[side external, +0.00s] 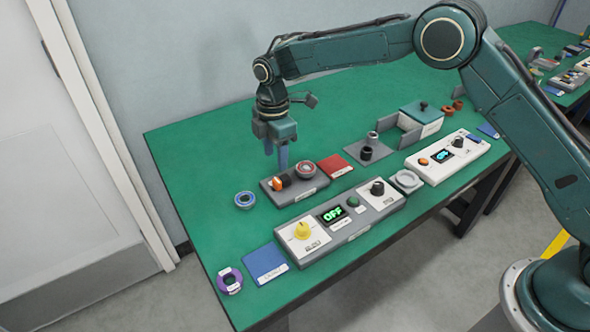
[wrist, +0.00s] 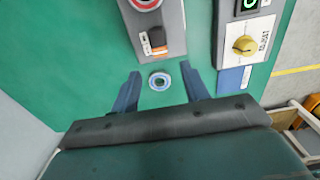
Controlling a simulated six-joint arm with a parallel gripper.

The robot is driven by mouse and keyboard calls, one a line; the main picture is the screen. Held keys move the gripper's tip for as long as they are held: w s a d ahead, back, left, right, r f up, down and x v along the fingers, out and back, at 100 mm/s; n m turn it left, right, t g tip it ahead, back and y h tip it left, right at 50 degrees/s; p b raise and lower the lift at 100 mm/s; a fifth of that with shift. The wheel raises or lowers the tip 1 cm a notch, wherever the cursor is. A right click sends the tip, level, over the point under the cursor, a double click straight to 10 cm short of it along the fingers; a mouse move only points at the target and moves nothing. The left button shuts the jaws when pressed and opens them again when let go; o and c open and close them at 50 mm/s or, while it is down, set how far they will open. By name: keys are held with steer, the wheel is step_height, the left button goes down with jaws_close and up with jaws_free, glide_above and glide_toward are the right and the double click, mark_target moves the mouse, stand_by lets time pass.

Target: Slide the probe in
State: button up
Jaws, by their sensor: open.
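My gripper (side external: 276,160) is open and empty, pointing down above the green table near the grey block (side external: 305,188). That ring (side external: 245,200) lies left of the grey block in the side view. An orange and black part (side external: 281,182) sits on the block, beside a round red-rimmed part (side external: 306,170); the orange part also shows in the wrist view (wrist: 157,41). I cannot tell which thing is the probe.
A grey control box (side external: 340,220) reads OFF and has a yellow knob (side external: 303,230). A white control box (side external: 447,157), a red card (side external: 335,166), a blue card (side external: 265,263), a purple ring (side external: 221,284) and black cylinders (side external: 366,153) stand around.

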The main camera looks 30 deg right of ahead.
mark_target(277, 180)
step_height(277, 180, down, 8)
steer(key=shift+f, duration=0.1)
stand_by(0.4)
steer(key=shift+c, duration=0.3)
